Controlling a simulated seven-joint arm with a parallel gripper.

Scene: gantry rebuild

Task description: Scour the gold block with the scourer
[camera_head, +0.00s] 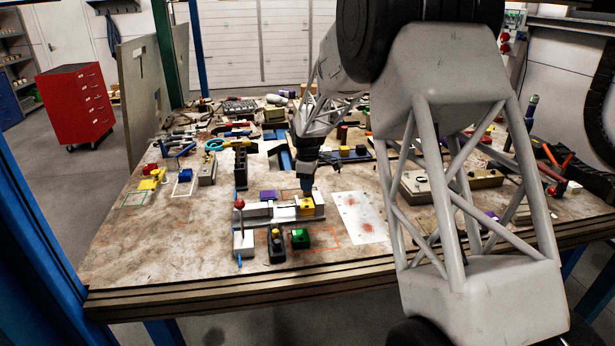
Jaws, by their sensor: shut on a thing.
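The gold block (307,207) sits at the right end of a pale metal fixture (282,212) near the front middle of the bench. My gripper (307,187) points down right above the gold block, with its tips at or just over the block's top. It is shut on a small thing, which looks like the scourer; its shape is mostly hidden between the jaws. From this view I cannot tell whether it touches the block.
A purple block (267,195) lies left of the gold block. A red-knobbed lever (239,204), a dark stand with a yellow top (276,245) and a green block (300,238) stand in front. A white stained sheet (361,217) lies right. Tools crowd the back.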

